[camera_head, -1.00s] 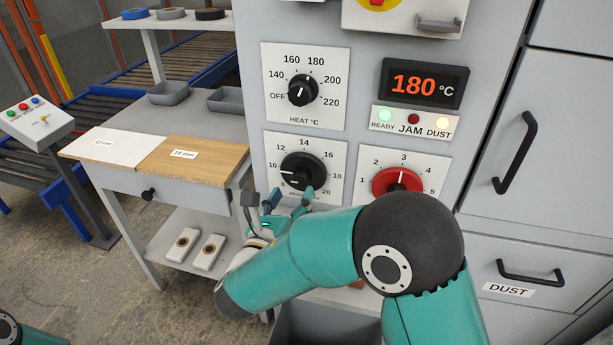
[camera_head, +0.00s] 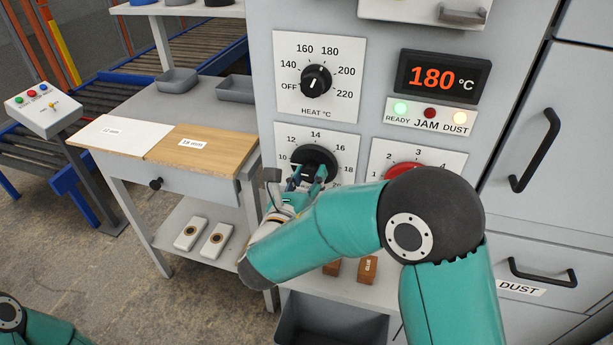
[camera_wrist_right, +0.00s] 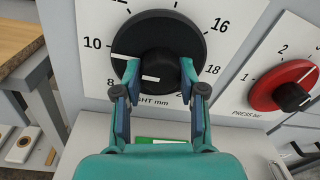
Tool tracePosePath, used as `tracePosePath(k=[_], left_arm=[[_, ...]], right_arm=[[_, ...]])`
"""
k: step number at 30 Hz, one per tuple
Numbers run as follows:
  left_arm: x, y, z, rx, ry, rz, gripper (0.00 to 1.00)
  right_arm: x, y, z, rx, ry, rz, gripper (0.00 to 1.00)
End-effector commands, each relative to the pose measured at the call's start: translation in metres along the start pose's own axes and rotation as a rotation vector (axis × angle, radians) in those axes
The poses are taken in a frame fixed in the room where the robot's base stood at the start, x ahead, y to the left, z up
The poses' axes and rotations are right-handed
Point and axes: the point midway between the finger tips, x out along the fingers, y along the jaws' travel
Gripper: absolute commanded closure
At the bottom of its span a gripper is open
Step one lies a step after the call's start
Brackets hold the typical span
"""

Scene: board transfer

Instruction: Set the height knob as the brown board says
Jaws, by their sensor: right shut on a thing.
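The black height knob (camera_head: 315,156) is on a white dial plate (camera_head: 346,144) on the machine's front. In the right wrist view the knob (camera_wrist_right: 172,38) has a white line pointing left, close to the 10 mark. My right gripper (camera_head: 307,178) is at the knob's lower part; in the wrist view its fingers (camera_wrist_right: 160,78) are shut on the knob, one at each side. The brown board (camera_head: 222,147) lies on the side table, with a label that reads 18 mm. My left gripper is out of view.
A white board (camera_head: 105,134) lies left of the brown one. The heat knob (camera_head: 316,79) is above, and the red press knob (camera_head: 402,173) is to the right, partly behind my arm. The display (camera_head: 443,79) reads 180 °C. A grey bin (camera_head: 330,322) is below.

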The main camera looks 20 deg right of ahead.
Motion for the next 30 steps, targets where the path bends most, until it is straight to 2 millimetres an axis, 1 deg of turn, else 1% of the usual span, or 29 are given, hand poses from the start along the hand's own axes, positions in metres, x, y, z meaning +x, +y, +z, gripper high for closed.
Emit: tracePosePath(k=[2, 8, 14, 20, 30], left_arm=[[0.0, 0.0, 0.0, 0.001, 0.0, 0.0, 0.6], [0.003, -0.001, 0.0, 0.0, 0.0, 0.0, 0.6], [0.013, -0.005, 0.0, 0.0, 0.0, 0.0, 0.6], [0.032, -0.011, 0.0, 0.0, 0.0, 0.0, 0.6], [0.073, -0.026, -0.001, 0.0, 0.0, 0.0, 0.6]], right_arm=[[-0.004, 0.005, 0.002, 0.001, -0.001, 0.005, 0.94], [-0.001, 0.003, -0.001, 0.014, -0.001, 0.008, 0.94], [-0.001, 0.003, -0.002, 0.08, 0.002, 0.01, 0.94], [-0.001, 0.004, -0.003, 0.212, 0.009, 0.013, 0.94], [-0.001, 0.004, -0.004, 0.523, 0.027, 0.019, 0.94]])
